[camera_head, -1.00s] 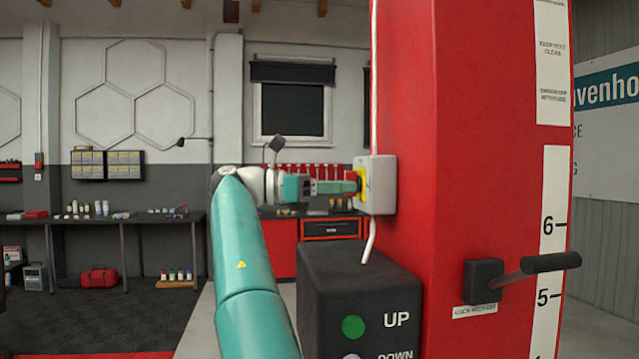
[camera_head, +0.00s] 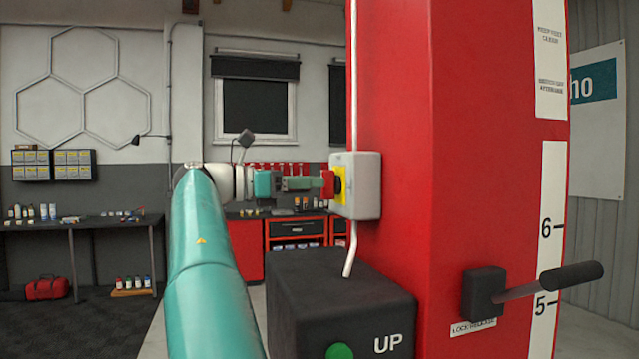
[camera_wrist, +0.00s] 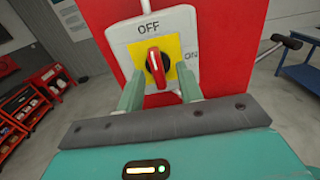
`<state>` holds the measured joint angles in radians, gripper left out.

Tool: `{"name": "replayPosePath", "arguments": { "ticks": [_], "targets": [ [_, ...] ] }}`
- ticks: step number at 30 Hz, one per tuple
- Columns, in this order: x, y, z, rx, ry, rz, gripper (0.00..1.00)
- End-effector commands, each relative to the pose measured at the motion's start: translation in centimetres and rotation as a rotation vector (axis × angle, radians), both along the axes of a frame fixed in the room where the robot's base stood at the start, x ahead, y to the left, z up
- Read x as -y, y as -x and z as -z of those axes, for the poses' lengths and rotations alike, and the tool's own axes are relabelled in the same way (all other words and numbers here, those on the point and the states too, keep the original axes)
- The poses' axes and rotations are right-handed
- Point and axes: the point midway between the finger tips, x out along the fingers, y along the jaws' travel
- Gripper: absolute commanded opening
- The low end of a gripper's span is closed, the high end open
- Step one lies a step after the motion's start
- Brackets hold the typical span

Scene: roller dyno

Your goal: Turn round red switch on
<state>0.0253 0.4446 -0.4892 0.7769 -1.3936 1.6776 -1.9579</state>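The round red switch (camera_wrist: 157,68) sits on a yellow plate (camera_wrist: 174,49) on a light grey box (camera_wrist: 124,38). Its handle points roughly up toward the OFF label; ON is printed to the right. My gripper (camera_wrist: 158,88) is open in the wrist view, one finger on each side below the switch, with visible gaps to the handle. In the head view the box (camera_head: 369,185) is on the side of the red column, and my gripper (camera_head: 305,183) is level with the red switch (camera_head: 327,184), close in front of it. Contact cannot be told.
The red column (camera_head: 490,130) carries a black lever (camera_head: 572,276) at right. A dark control box (camera_head: 300,290) with a green UP button stands below my gripper. A cable (camera_head: 352,240) hangs from the switch box. Workbenches (camera_head: 80,222) are far behind at left.

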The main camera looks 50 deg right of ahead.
Motion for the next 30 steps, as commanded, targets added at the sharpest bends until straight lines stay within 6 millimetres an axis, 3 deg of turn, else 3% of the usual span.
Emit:
{"name": "replayPosePath", "arguments": {
  "ticks": [6, 15, 16, 21, 30],
  "targets": [
    [2.2, 1.7, 0.1, -0.002, -0.001, 0.003, 0.36],
    [2.4, 2.2, 0.1, -0.002, 0.0, 0.002, 0.36],
    [2.4, 2.2, 0.1, -0.002, 0.0, 0.002, 0.34],
    [2.3, 2.0, 0.1, -0.002, 0.0, 0.0, 0.01],
    [2.2, 1.6, 0.2, 0.007, 0.004, -0.001, 0.0]
  ]
}}
